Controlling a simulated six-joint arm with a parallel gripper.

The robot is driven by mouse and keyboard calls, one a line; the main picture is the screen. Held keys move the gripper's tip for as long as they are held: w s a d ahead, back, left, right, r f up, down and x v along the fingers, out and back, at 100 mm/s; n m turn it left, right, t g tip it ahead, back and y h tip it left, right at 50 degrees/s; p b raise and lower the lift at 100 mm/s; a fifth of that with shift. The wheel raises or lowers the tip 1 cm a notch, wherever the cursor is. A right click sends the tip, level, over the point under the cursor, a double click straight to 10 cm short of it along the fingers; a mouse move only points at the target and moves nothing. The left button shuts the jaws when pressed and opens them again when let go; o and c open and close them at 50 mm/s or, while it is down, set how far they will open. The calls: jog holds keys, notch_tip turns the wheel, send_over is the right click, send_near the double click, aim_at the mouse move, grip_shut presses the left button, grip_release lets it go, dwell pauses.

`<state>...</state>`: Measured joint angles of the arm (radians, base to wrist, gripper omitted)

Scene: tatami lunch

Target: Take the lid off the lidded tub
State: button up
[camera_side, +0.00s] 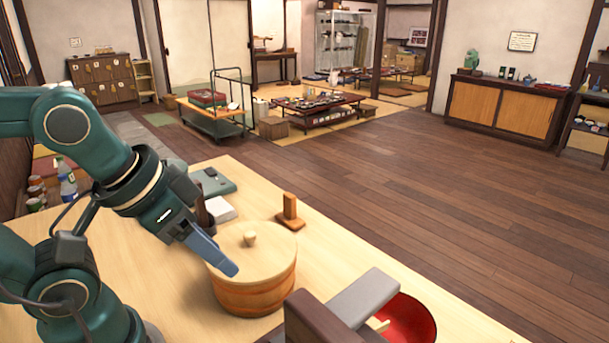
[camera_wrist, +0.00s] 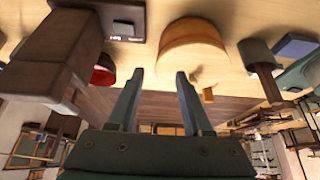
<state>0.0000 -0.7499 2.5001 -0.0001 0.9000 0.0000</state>
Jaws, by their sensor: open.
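The lidded tub (camera_side: 252,293) is a round wooden tub on the pale table, upright. Its flat pale lid (camera_side: 272,246) is on it, with a small round knob (camera_side: 249,239) near the middle. My gripper (camera_side: 222,262) is at the left of the tub in the side view, its blue-grey finger overlapping the lid's left edge there; I cannot tell whether it touches. In the wrist view the tub (camera_wrist: 190,38) shows above and beyond my gripper (camera_wrist: 160,73). The two fingers are apart with nothing between them.
A brown and grey block-like object (camera_side: 365,297) and a red bowl (camera_side: 412,318) are at the tub's right front. A wooden stand (camera_side: 290,214) is behind the tub. A white box (camera_side: 221,210) and a grey-green case (camera_side: 213,181) lie further back.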

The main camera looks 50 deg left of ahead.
jog(key=shift+o, duration=0.9)
jog(key=m+g, duration=0.3)
jog(key=g, duration=0.2)
send_over(249, 233)
jog(key=shift+w+d+r, duration=0.15)
jog(key=shift+r, duration=0.15)
jog(key=shift+f+g, duration=0.3)
jog(key=shift+f, duration=2.55)
